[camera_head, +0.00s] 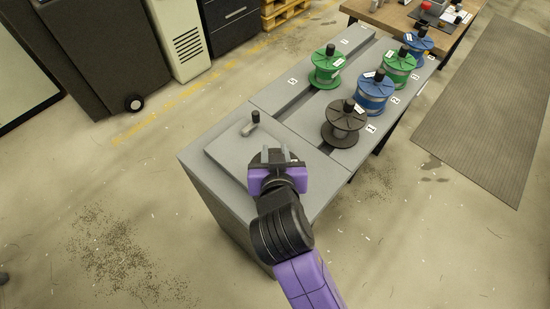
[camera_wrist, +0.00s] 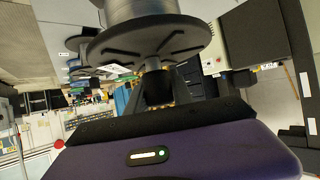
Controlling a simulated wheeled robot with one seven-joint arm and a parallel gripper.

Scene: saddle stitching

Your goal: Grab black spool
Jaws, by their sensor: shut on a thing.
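The black spool (camera_head: 345,123) stands upright on the grey bench by the label 1, with a dark knob on top. In the wrist view a dark spool (camera_wrist: 150,40) fills the top centre, close to my gripper (camera_wrist: 158,88). Its knob sits between the fingers, which are shut on it. In the head view my gripper (camera_head: 277,156) shows to the lower left of the black spool, over the bench's near end. There its fingers look apart, and a hold on the spool cannot be made out.
A blue spool (camera_head: 374,92) stands just behind the black one, with green spools (camera_head: 327,67) (camera_head: 398,67) and another blue spool (camera_head: 418,42) beyond. A crank handle (camera_head: 252,122) rises from the raised plate left of my gripper. A wooden table adjoins the far end.

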